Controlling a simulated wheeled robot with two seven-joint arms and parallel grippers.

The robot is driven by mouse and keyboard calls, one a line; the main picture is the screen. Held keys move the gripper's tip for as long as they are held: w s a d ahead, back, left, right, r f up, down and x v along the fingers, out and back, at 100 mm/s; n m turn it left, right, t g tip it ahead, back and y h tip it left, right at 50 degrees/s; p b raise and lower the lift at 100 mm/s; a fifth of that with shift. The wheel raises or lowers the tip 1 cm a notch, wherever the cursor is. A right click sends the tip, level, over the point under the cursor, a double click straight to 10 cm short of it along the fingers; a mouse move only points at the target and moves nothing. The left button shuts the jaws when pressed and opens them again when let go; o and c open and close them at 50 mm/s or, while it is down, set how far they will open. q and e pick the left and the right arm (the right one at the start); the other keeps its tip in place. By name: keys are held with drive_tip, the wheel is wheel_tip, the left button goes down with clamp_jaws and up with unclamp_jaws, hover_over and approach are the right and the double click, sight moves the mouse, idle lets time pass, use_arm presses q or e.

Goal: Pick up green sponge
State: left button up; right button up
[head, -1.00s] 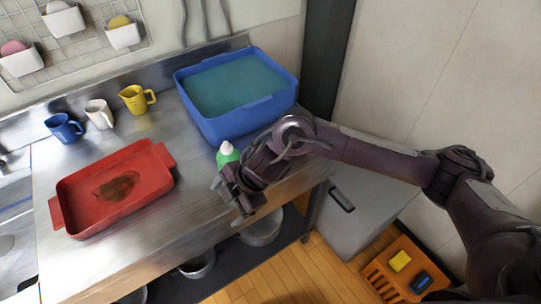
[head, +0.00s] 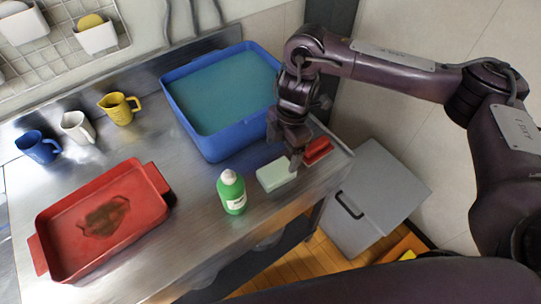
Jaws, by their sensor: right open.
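A pale green sponge (head: 276,174) lies flat on the steel counter, between the green bottle and a red object, in the head view. My right gripper (head: 286,150) is open, pointing down just above and behind the sponge. One finger comes down by the sponge's right end and overlaps its edge in the picture. I cannot tell whether it touches. Nothing shows between the fingers. My left gripper is not in view.
A green bottle (head: 231,191) stands left of the sponge. A red block-like object (head: 317,150) lies right of it. A blue tub (head: 223,150) with bluish liquid stands behind. A stained red tray (head: 60,227) and several cups, including a yellow one (head: 120,108), are left.

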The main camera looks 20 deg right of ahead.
sight(277, 170)
drive_tip(key=shift+w+f, duration=0.1)
drive_tip(key=shift+f, duration=0.15)
drive_tip(key=f, duration=0.1)
drive_tip(key=s+f, duration=0.1)
drive_tip(key=f, duration=0.1)
drive_tip(key=shift+s+a, duration=0.15)
drive_tip(key=shift+a, duration=0.2)
drive_tip(key=shift+a+f+b, duration=0.15)
drive_tip(key=shift+f+b, duration=0.05)
drive_tip(key=shift+f, duration=0.45)
drive_tip(key=shift+a+f+b, duration=0.15)
drive_tip(key=shift+f, duration=1.1)
drive_tip(key=c, duration=0.5)
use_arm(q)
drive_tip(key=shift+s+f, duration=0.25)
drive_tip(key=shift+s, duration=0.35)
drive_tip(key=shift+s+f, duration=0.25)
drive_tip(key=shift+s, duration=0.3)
use_arm(e)
drive_tip(key=c, duration=0.6)
drive_tip(key=shift+o, duration=0.2)
drive_tip(key=shift+r, duration=0.15)
